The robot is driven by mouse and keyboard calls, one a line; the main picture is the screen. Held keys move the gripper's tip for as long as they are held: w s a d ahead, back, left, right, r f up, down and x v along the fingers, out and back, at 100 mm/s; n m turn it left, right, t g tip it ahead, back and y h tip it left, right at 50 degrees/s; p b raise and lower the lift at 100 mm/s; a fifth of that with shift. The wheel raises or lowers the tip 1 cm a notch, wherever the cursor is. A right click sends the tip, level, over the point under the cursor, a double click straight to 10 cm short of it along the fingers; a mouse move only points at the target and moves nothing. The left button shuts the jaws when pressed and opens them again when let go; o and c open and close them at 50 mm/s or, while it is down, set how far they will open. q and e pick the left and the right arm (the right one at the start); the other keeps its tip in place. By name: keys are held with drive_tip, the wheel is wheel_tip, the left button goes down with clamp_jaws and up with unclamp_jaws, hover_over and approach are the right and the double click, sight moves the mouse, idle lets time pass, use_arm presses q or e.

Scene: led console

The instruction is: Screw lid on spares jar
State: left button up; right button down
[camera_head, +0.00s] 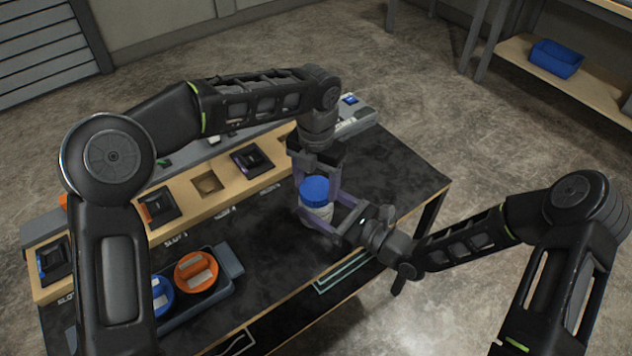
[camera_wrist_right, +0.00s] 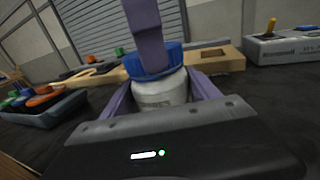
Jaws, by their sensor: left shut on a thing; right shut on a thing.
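The spares jar (camera_head: 316,217) is whitish and stands upright on the black table, with lettering partly visible on its side (camera_wrist_right: 162,95) in the right wrist view. The blue lid (camera_head: 315,190) sits on top of the jar's mouth; I cannot tell how tightly it is seated. My left gripper (camera_head: 317,190) reaches down from above and is shut on the lid, with one finger showing in front of it in the right wrist view. My right gripper (camera_head: 318,214) comes in from the right, low, and is shut around the jar's body.
A wooden slot rack (camera_head: 226,196) with dark modules runs along the back of the table. A grey tray (camera_head: 225,289) at the front left holds an orange round piece (camera_head: 196,271) and a blue one (camera_head: 161,296). The table's right part (camera_head: 405,180) is clear.

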use_arm(q)
drive_tip(key=shift+m, duration=1.2)
drive_tip(key=o, duration=1.3)
drive_tip(key=shift+r, duration=0.15)
drive_tip(key=shift+r, duration=2.15)
drive_tip(key=shift+c, duration=0.4)
